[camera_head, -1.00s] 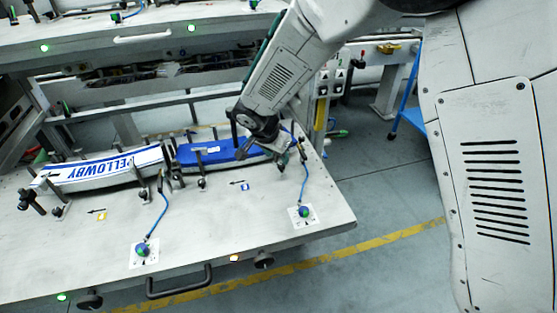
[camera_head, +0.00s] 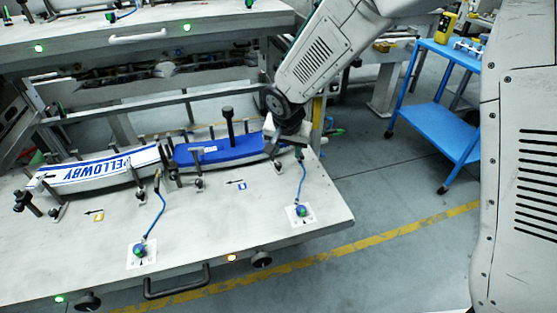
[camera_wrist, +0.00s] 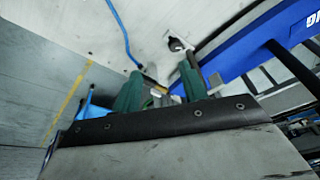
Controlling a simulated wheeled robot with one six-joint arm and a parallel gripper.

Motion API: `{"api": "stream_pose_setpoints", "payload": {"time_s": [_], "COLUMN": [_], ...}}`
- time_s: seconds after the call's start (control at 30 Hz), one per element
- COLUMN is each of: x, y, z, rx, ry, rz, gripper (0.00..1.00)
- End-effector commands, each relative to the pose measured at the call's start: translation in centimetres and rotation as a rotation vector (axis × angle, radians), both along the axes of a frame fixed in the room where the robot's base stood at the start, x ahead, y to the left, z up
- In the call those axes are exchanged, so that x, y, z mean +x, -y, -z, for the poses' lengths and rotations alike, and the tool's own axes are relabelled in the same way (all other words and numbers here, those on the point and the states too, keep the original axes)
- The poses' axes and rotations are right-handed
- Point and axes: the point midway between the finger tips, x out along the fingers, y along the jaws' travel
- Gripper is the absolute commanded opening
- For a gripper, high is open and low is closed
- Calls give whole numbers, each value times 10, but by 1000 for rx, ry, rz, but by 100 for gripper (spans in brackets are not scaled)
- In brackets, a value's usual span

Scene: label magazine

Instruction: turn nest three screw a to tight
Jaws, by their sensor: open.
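The blue label stack (camera_head: 220,150) lies in the right-hand nest on the grey bench. Small dark clamp screws stand along its front edge, one at its left end (camera_head: 198,183) and one near its right end (camera_head: 278,167). I cannot tell which is screw a. My gripper (camera_head: 288,140) is at the right end of the stack, low over the bench. In the wrist view the gripper's green fingers (camera_wrist: 160,90) are apart. A dark screw head (camera_wrist: 178,44) shows beyond them, next to the blue stack (camera_wrist: 245,45). Whether something thin stands between the fingers is unclear.
A white-and-blue stack (camera_head: 90,172) lies in the nest to the left. Blue cables run to round fittings at the bench front (camera_head: 302,210) and (camera_head: 139,250). A tall black post (camera_head: 228,120) rises behind the blue stack. A blue cart (camera_head: 440,125) stands at right.

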Motion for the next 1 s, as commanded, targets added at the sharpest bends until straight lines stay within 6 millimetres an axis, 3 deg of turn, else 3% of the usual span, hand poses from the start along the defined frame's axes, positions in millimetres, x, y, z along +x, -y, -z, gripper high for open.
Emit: {"api": "stream_pose_setpoints", "payload": {"time_s": [0.2,0.4,0.57,0.8,1.0], "x": [-4,-1,4,18,26], "y": [-5,-11,-12,-17,-20], "z": [3,3,14,51,70], "rx": [-9,-48,-59,-58,-58], "ry": [55,95,94,93,95], "rz": [-379,-567,-592,-591,-591], "gripper": [43,43,43,43,43]}}
